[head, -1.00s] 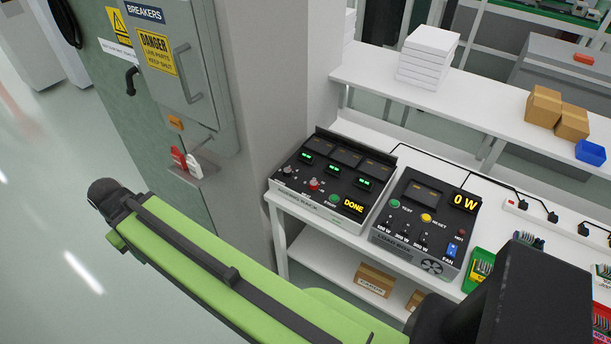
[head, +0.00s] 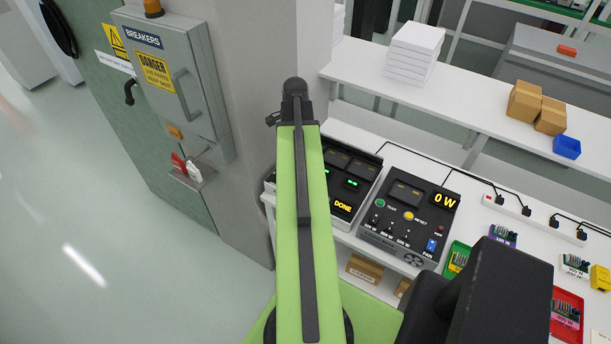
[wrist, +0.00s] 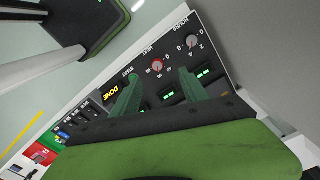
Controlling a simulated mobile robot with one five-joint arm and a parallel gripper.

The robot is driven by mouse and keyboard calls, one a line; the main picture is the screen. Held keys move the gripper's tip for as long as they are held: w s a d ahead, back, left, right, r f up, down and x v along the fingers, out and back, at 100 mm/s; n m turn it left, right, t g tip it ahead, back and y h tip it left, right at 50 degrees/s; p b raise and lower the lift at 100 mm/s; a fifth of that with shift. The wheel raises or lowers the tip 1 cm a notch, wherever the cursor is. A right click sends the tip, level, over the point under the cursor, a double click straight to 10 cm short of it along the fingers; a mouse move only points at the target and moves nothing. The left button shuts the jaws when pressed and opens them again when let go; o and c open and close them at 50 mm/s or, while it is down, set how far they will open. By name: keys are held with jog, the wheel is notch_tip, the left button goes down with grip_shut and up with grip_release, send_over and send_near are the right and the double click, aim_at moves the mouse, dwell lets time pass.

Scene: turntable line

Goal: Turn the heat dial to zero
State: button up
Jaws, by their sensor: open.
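In the head view, my arm hides the heat dial and my gripper. The oven-like unit's DONE display (head: 343,208) shows lit.
A second unit (head: 408,215) reading 0 W stands to the right on the white bench. A grey breaker cabinet (head: 163,70) and a pillar (head: 250,150) stand to the left. A shelf (head: 460,100) with white boxes and cartons runs behind.

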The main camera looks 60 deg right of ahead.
jog(key=shift+m, duration=0.6)
jog(key=f+b, duration=0.5)
jog(key=b, duration=0.1)
jog(key=s+d+f+b, duration=0.1)
jog(key=f+b, duration=0.4)
jog(key=f, duration=0.1)
jog(key=s+f+b, duration=0.1)
jog(key=f+b, duration=0.5)
jog(key=shift+s+d+b, duration=0.15)
jog(key=shift+d+b, duration=0.15)
jog(key=shift+d, duration=0.1)
jog(key=shift+r, duration=0.1)
jog(key=shift+c, duration=0.4)
grip_shut()
jog(key=shift+a, duration=0.1)
